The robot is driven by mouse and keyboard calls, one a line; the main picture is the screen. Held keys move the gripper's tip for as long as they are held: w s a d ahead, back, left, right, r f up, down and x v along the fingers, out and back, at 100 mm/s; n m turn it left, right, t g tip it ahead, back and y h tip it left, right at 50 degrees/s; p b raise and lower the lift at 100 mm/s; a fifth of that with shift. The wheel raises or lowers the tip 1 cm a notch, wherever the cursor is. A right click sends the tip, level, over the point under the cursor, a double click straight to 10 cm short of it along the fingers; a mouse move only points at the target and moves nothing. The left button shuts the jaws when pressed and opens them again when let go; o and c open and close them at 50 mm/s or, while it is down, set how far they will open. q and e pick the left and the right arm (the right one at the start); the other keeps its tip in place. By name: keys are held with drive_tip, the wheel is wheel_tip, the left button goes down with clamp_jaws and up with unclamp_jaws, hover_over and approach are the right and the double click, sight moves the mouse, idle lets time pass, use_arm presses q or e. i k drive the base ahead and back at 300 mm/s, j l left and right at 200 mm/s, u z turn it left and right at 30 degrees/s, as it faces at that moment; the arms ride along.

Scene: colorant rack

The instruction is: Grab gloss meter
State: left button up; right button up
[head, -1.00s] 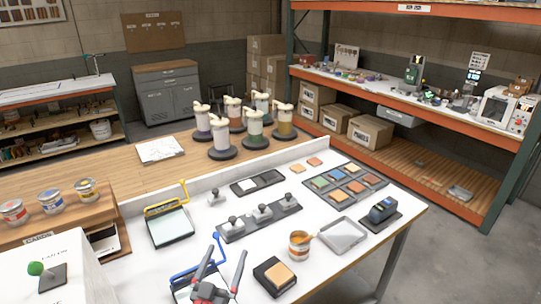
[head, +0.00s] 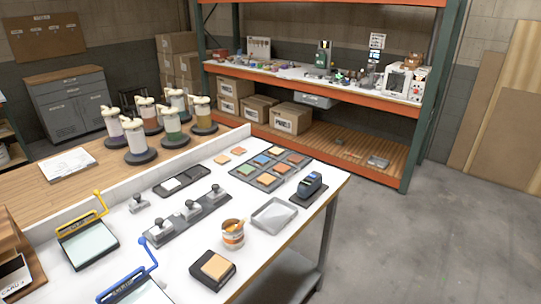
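Nothing covers the device. Neither of my grippers shows in the head view.
A rack with grey weights (head: 187,215) lies left. Open grey floor (head: 400,240) lies right of the table; orange shelving (head: 270,133) stands behind.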

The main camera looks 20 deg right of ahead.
sight(307, 187)
drive_tip(key=i+l, duration=0.15)
drive_tip(key=l, duration=0.25)
drive_tip(key=i+l, duration=0.15)
drive_tip(key=l, duration=0.2)
drive_tip(key=i+l, duration=0.15)
drive_tip(key=l, duration=0.25)
drive_tip(key=i+l, duration=0.15)
drive_tip(key=l, duration=0.2)
drive_tip(key=i+l, duration=0.15)
drive_tip(key=l, duration=0.25)
drive_tip(key=i+l, duration=0.15)
drive_tip(key=l, duration=0.25)
drive_tip(key=i+l, duration=0.15)
drive_tip(key=l, duration=0.2)
drive_tip(key=i+l, duration=0.15)
drive_tip(key=l, duration=0.25)
